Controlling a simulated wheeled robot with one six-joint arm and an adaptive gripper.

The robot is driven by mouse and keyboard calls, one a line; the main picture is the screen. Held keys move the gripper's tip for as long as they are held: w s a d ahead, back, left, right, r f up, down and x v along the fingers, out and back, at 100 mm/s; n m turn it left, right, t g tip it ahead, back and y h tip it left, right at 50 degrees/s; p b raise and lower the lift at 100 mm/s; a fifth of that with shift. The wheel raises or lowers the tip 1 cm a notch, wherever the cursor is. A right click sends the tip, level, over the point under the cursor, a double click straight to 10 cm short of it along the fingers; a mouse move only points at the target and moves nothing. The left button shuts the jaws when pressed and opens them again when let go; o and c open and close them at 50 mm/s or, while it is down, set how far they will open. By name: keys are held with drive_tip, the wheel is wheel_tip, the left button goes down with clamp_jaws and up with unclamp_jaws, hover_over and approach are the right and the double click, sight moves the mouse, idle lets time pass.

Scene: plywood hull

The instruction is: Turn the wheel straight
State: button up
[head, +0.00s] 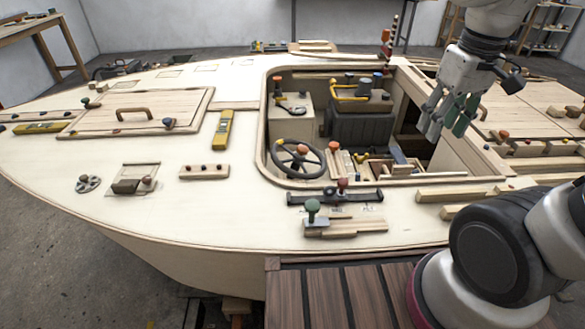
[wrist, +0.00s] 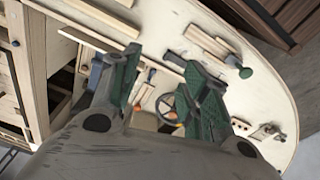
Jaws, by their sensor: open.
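The steering wheel (head: 298,161) has a dark round rim and spokes. It sits at the near left of the cockpit opening, with an orange-red knob (head: 303,150) on it and a yellow spot at the rim's upper left. My gripper (head: 445,117) is open and empty, above the right side of the cockpit, well right of the wheel and apart from it. In the wrist view my gripper's green-padded fingers (wrist: 161,64) are spread. The wheel (wrist: 166,104) shows beyond and between them, partly hidden by the right finger.
The cockpit holds a dark box (head: 360,124) with a yellow handle and a pale console (head: 291,118). A black bar with a red knob (head: 342,183) and a green knob (head: 312,206) stand on the near deck. A yellow level (head: 223,130) lies left of the cockpit.

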drive_tip(key=w+a+f+n+g, duration=0.2)
drive_tip(key=w+a+f+n, duration=0.1)
drive_tip(key=w+a+f, duration=0.5)
drive_tip(key=n, duration=0.7)
hover_over(291, 170)
drive_tip(key=shift+t, duration=0.4)
wheel_tip(291, 170, down, 14)
drive_tip(key=shift+w+d+f, duration=0.1)
drive_tip(key=shift+w+f, duration=0.05)
drive_tip(key=shift+f+n, duration=0.15)
drive_tip(key=shift+n, duration=0.25)
wheel_tip(291, 170, down, 8)
drive_tip(key=shift+r, duration=0.25)
clamp_jaws()
